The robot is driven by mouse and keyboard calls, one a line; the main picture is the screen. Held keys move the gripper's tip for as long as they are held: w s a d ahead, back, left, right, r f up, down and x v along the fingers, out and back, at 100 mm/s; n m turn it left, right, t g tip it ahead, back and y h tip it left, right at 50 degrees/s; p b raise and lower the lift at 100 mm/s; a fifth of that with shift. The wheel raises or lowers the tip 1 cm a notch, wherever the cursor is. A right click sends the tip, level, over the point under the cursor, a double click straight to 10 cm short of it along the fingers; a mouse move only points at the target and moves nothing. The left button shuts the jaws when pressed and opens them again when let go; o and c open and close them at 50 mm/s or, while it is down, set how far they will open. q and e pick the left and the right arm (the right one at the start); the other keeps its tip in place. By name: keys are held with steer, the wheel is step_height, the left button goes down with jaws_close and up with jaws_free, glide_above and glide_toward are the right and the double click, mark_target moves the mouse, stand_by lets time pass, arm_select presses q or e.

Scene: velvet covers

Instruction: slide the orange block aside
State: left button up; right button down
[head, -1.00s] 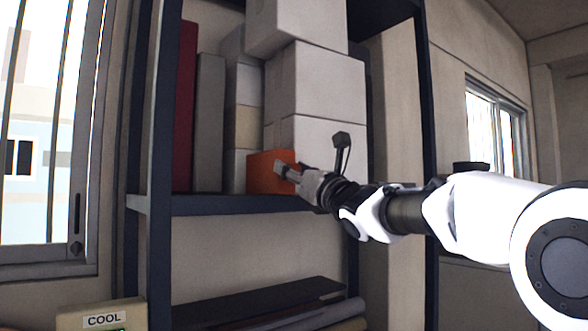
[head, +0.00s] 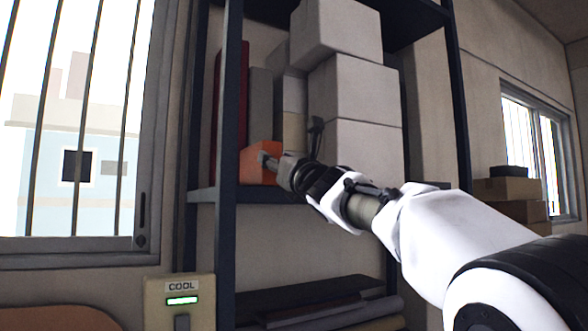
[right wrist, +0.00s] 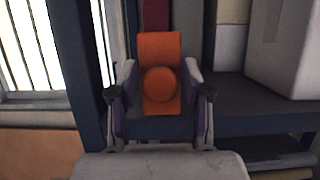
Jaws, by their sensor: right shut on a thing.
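The orange block (head: 258,154) is at the left end of the middle shelf, close to the dark left post and in front of the grey and red upright things. In the right wrist view the orange block (right wrist: 160,48) has a round orange knob (right wrist: 160,86) on its near face. My right gripper (head: 270,162) reaches in from the right and is shut on the block by this knob. In the right wrist view its fingers (right wrist: 160,92) stand on either side of the knob. My left gripper is out of view.
White boxes (head: 352,155) are stacked on the shelf (head: 290,194) right of the block. A grey upright thing (head: 260,105) and a red one (head: 226,105) stand behind it. The dark post (head: 230,120) bounds the left. A COOL-labelled panel (head: 160,308) is lower left.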

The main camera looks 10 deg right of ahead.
steer(key=shift+s+a+y, duration=0.1)
steer(key=shift+a+y, duration=0.15)
steer(key=shift+y, duration=0.05)
steer(key=c, duration=0.8)
jaws_free()
steer(key=shift+r, duration=0.1)
steer(key=shift+a, duration=0.15)
steer(key=v, duration=0.7)
steer(key=shift+s, duration=0.25)
steer(key=shift+w, duration=0.15)
